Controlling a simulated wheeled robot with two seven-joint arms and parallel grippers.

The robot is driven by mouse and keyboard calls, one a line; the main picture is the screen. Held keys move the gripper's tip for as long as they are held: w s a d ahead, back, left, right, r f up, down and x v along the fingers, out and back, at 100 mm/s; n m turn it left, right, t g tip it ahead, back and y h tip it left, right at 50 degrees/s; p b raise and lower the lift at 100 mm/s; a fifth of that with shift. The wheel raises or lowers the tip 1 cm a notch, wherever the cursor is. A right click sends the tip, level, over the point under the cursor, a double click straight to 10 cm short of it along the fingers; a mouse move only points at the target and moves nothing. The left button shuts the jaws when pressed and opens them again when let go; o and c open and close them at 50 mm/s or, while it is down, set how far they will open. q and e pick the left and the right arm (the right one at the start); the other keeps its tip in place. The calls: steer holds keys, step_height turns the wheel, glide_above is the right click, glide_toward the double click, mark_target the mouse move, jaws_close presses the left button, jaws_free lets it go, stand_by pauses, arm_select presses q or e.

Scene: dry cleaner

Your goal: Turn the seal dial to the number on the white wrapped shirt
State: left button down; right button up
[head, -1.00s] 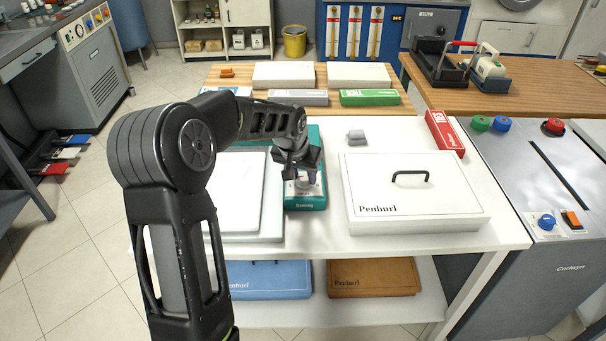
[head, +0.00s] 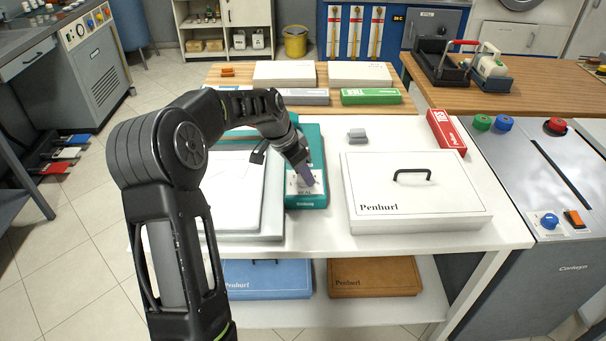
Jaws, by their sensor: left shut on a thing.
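The teal sealing unit (head: 313,150) stands mid-table, with a white label reading "SEAL" at its front. My left gripper (head: 305,174) reaches down over this label and is shut on the seal dial, which is mostly hidden by the fingers. A purple-grey part shows between or at the fingertips; I cannot tell whether it is dial or finger. A flat white item (head: 232,190), perhaps the white wrapped shirt, lies on a grey slab left of the unit, partly behind my arm. I can read no number on it. My right gripper is not in view.
A white "Penhurl" box (head: 450,200) with a black handle stands right of the unit. A small grey block (head: 357,135) and a red box (head: 446,132) lie behind it. Blue and brown cases are on the shelf below. A grey machine (head: 530,190) with knobs stands at right.

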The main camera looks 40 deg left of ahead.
arm_select(q)
steer(key=shift+a+m+h, duration=0.1)
steer(key=shift+m+h, duration=0.3)
steer(key=shift+m, duration=0.8)
steer(key=c, duration=0.9)
jaws_free()
steer(key=b+v, duration=0.1)
steer(key=v, duration=0.7)
steer(key=shift+w, duration=0.2)
steer(key=shift+f+g, duration=0.1)
steer(key=shift+g, duration=0.2)
